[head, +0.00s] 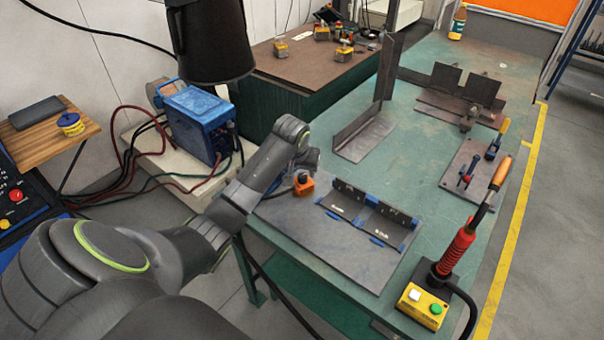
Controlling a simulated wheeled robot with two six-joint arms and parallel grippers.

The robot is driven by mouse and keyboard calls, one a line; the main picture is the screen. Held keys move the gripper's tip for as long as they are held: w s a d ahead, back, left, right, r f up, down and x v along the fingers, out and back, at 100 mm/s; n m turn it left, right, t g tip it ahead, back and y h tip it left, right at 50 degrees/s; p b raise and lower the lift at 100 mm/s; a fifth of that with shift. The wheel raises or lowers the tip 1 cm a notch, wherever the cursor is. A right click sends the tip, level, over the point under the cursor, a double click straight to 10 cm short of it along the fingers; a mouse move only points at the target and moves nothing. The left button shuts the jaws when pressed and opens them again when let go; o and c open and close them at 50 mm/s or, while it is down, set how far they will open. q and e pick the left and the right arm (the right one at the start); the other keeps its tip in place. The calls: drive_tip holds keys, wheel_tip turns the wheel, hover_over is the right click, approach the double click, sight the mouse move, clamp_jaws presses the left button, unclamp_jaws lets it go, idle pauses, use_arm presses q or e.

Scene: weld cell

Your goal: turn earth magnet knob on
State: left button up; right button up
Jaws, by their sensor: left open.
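The orange earth magnet (304,185) sits on the grey steel plate at the near left part of the green table. A dark cable runs from it to the left. My left gripper (307,168) is just above and behind the magnet, with the arm coming in from the lower left. It is open and looks empty. The fingers and the magnet's top overlap in this view, so I cannot tell whether they touch. The knob's setting is too small to read. My right gripper is not in view.
The grey plate (350,262) carries dark angle pieces (372,210) with blue clamps right of the magnet. A red torch (458,248) stands by a yellow button box (422,306). A blue welder (199,122) is left. A dark cylinder (210,45) hangs above.

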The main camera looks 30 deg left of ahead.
sight(303, 175)
use_arm(q)
drive_tip(key=shift+x, duration=1.6)
drive_tip(key=shift+c, duration=0.5)
